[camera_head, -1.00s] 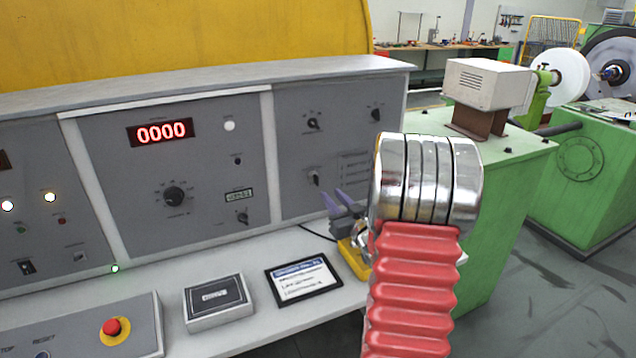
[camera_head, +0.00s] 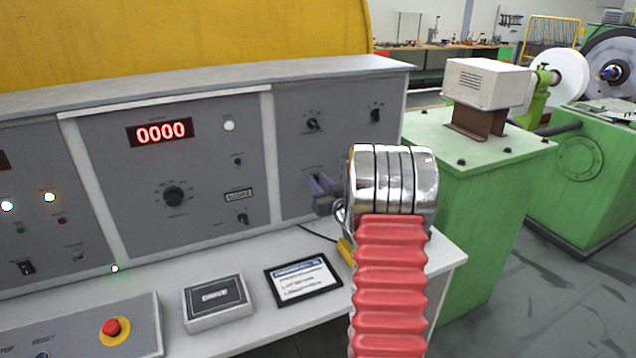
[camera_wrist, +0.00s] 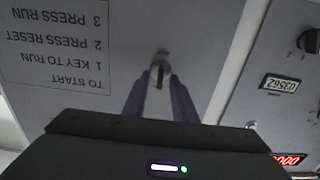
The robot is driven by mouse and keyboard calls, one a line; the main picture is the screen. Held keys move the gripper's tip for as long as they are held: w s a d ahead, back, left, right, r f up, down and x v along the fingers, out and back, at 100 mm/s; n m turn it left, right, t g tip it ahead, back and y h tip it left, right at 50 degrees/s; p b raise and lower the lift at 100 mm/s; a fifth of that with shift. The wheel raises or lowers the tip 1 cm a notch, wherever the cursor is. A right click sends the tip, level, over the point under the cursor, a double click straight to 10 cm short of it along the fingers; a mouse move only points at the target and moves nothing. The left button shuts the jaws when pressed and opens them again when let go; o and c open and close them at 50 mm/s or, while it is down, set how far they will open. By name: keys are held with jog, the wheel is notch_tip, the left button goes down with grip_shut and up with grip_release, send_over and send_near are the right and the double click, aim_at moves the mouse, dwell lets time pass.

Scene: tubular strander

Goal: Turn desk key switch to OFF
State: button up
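The desk key switch (camera_wrist: 160,69) is a small round metal lock with a dark upright key, on the grey panel in the upside-down wrist view. My gripper (camera_wrist: 161,92) is open, with one purple finger on each side of the key and panel showing between them. I cannot tell whether the fingers touch the key. In the head view my gripper (camera_head: 319,180) points at the lower part of the right-hand panel section, and its fingers hide the key switch there.
An instruction label (camera_wrist: 58,50) is beside the switch. Rotary knobs (camera_head: 312,124) are above it. The desk below holds a tablet (camera_head: 303,280), a drive box (camera_head: 217,301) and a red emergency button (camera_head: 111,327). A green machine (camera_head: 480,190) stands to the right.

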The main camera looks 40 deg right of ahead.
grip_shut()
dwell(0.3)
jog(key=shift+n, duration=0.3)
jog(key=n, duration=0.4)
jog(key=shift+w+a, duration=0.1)
jog(key=shift+a, duration=0.1)
jog(key=n, duration=0.4)
jog(key=shift+a+f, duration=0.1)
jog(key=shift+a, duration=0.05)
jog(key=shift+n, duration=0.3)
grip_release()
dwell(0.3)
